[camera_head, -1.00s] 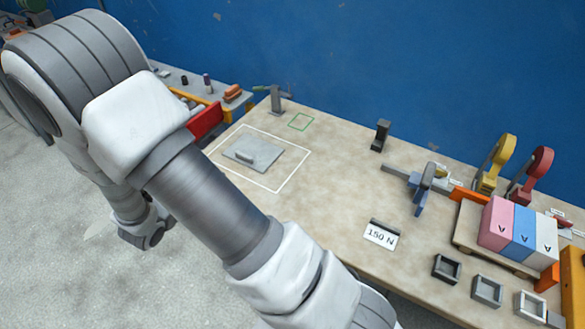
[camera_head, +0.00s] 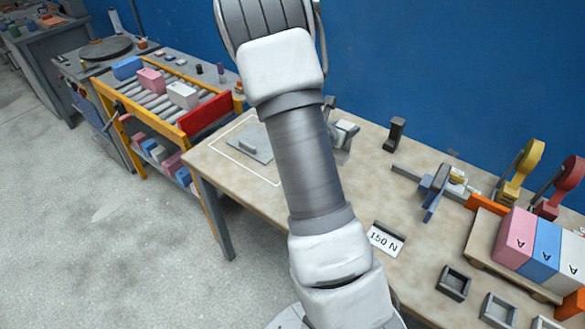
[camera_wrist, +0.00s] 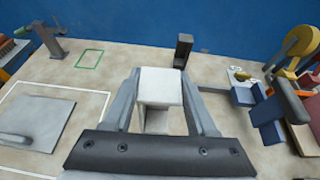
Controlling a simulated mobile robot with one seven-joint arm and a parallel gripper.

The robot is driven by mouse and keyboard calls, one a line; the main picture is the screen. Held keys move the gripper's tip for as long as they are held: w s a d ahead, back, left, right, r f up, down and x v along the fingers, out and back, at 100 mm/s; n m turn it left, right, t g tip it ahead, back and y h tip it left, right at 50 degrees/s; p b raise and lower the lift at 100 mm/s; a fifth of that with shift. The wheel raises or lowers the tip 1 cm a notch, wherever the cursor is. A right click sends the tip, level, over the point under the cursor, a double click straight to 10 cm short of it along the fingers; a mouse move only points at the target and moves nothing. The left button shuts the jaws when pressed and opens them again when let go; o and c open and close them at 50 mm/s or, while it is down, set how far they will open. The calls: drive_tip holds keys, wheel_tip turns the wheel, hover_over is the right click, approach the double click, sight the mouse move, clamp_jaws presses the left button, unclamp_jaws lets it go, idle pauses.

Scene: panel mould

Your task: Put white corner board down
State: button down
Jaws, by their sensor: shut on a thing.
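The white corner board (camera_wrist: 160,86) is a pale block-like piece between the fingers of my gripper (camera_wrist: 162,92) in the wrist view. My gripper is shut on it and holds it over the table, with its lower part partly hidden. In the head view, my gripper (camera_head: 343,133) shows only partly behind my arm, and the board cannot be told clearly there. A green outlined square (camera_wrist: 89,58) is on the table, ahead and left of the board in the wrist view. A grey plate with a handle (camera_wrist: 35,122) lies inside a white outline at the left.
A dark upright block (camera_head: 395,134) and a blue clamp-like tool (camera_head: 437,191) stand right of my gripper. A 150 N sign (camera_head: 386,239), small square trays (camera_head: 454,283) and pink, blue and white boxes (camera_head: 518,234) occupy the right side. The tabletop's middle is largely clear.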

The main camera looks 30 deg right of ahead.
drive_tip(key=s+d, duration=0.3)
drive_tip(key=d, duration=0.2)
drive_tip(key=w+a+f+p, duration=0.1)
drive_tip(key=w+a+f, duration=0.5)
drive_tip(key=w+f, duration=0.3)
drive_tip(key=shift+a+f+m+g, duration=0.3)
drive_tip(key=shift+a+f, duration=0.1)
drive_tip(key=shift+f, duration=0.9)
drive_tip(key=shift+f, duration=0.25)
drive_tip(key=shift+c, duration=1)
unclamp_jaws()
drive_tip(key=shift+s+r, duration=0.1)
